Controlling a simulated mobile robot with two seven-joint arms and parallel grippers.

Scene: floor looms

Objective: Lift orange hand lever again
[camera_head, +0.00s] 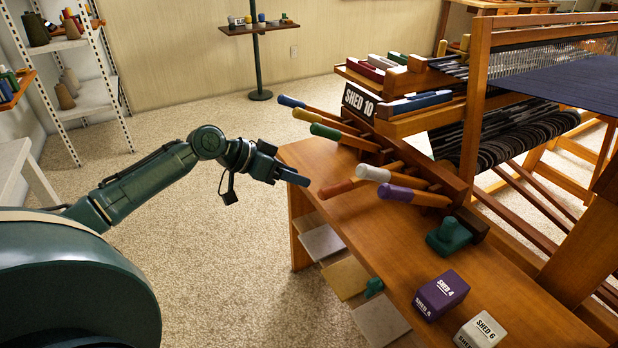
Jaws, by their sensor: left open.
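The orange hand lever (338,188) sticks out to the left from the loom's side, over the wooden bench. It is the nearest to my gripper in a row with a white lever (373,173) and a purple lever (398,193). My left gripper (296,178) is just left of the orange lever's tip, its fingers pointing right toward it. It is open and empty, and a small gap seems to show between them. The lever's inner end is partly hidden behind the white one. My right gripper does not show.
Blue (291,101), yellow (307,115) and green (325,131) levers stick out farther back, below a SHED 10 sign (358,103). On the bench are a green fixture (449,236), a purple SHED 4 block (441,294) and a white SHED 6 block (480,331). Carpet left of the bench is clear.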

